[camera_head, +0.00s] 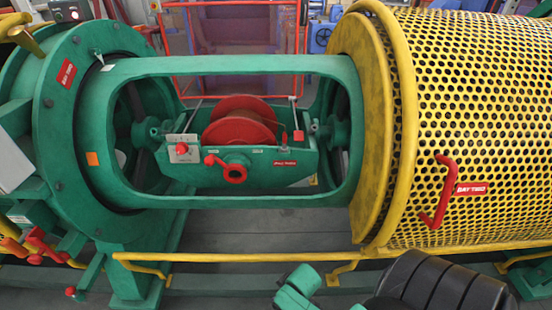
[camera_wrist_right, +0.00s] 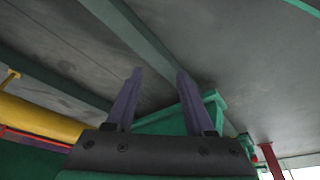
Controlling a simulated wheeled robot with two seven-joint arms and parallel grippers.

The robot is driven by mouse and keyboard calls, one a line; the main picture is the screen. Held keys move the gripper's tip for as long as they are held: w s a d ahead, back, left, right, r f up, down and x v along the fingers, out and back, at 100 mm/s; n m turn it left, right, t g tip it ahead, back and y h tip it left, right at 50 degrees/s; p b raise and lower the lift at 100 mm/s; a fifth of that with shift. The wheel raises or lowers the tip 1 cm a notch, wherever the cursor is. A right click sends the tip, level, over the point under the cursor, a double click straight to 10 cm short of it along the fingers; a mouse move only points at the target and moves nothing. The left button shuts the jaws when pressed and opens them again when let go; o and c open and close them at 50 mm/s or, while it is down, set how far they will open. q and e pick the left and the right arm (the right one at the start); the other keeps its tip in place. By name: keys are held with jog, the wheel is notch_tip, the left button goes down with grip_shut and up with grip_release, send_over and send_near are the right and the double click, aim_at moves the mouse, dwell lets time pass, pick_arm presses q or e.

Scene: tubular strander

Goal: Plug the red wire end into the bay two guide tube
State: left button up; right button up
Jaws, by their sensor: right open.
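The bay two cradle (camera_head: 300,165), green with a red BAY TWO plate, sits inside the open window of the green tube and carries a red spool (camera_head: 238,128). A small red piece (camera_head: 284,141) stands on the cradle's rim right of the spool; I cannot tell if it is the wire end. A small white fitting (camera_head: 99,57) is on the window frame's upper left; I cannot tell if it is the guide tube. In the right wrist view, my right gripper (camera_wrist_right: 157,75) is open, with nothing between its two purple fingers. My left gripper is not in view.
A yellow perforated guard (camera_head: 480,110) with a red handle (camera_head: 437,195) is slid to the right of the window. A yellow rail (camera_head: 240,257) runs along the front. Red-framed fencing (camera_head: 235,45) stands behind. Grey floor (camera_head: 280,225) shows below the tube.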

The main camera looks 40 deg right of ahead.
notch_tip(320, 180, up, 5)
jog(key=w+p, duration=0.1)
jog(key=w, duration=0.1)
jog(key=m+t+h+p, duration=0.5)
jog(key=t+p, duration=0.2)
jog(key=t, duration=0.7)
send_near(286, 136)
jog(key=p+x, duration=0.1)
jog(key=x, duration=0.9)
jog(key=shift+w, duration=0.35)
jog(key=shift+w+f, duration=0.1)
jog(key=shift+w, duration=0.05)
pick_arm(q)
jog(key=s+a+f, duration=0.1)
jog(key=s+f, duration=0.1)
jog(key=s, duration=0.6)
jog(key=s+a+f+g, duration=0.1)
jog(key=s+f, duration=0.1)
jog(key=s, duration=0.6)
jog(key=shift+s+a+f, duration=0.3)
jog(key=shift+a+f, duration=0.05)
pick_arm(e)
grip_shut()
